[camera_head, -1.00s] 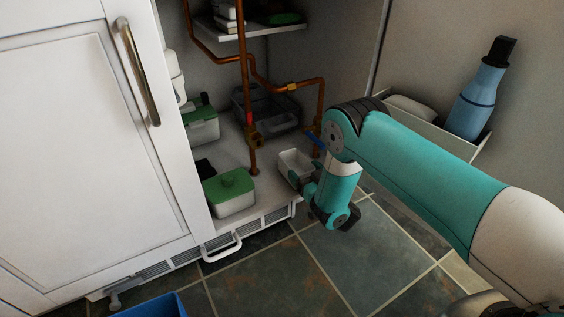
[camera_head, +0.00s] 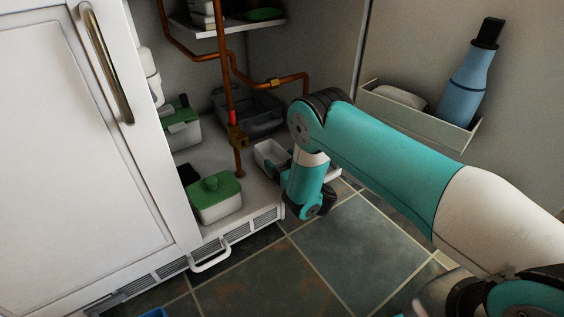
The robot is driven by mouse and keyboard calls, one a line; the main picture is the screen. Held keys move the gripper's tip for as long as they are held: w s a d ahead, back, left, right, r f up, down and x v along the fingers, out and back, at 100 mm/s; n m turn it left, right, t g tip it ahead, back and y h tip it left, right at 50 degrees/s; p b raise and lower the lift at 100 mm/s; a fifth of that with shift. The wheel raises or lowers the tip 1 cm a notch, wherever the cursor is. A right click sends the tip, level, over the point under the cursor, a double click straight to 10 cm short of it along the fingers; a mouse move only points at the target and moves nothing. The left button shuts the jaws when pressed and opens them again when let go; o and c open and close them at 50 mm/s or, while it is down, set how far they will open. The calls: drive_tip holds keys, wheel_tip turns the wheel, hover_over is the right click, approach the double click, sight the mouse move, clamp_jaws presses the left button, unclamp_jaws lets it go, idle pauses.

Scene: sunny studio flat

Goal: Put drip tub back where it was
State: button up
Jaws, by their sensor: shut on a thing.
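A small open white tub (camera_head: 267,157), which looks like the drip tub, is at the front right of the under-sink cabinet floor (camera_head: 205,160), right of the copper pipe. My gripper (camera_head: 279,171) is at the tub's near right side, shut on it. My wrist and arm hide part of the gripper and the tub's right side. I cannot tell whether the tub's base touches the floor.
A white box with a green lid (camera_head: 214,204) stands at the front left. Copper pipes (camera_head: 229,110) with a valve rise just left of the tub. A dark grey bin (camera_head: 262,113) stands behind. A door rack (camera_head: 450,133) holds a blue bottle (camera_head: 468,84) at right.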

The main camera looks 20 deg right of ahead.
drive_tip(key=shift+f, duration=0.15)
drive_tip(key=o, duration=1.2)
drive_tip(key=shift+o, duration=0.2)
drive_tip(key=shift+s+d+r, duration=0.1)
drive_tip(key=shift+r, duration=0.15)
drive_tip(key=shift+s+d+p, duration=0.25)
drive_tip(key=shift+s+p, duration=0.35)
drive_tip(key=shift+p, duration=0.3)
drive_tip(key=p+v, duration=0.6)
drive_tip(key=v, duration=0.4)
drive_tip(key=shift+s+f, duration=0.15)
drive_tip(key=shift+s, duration=0.15)
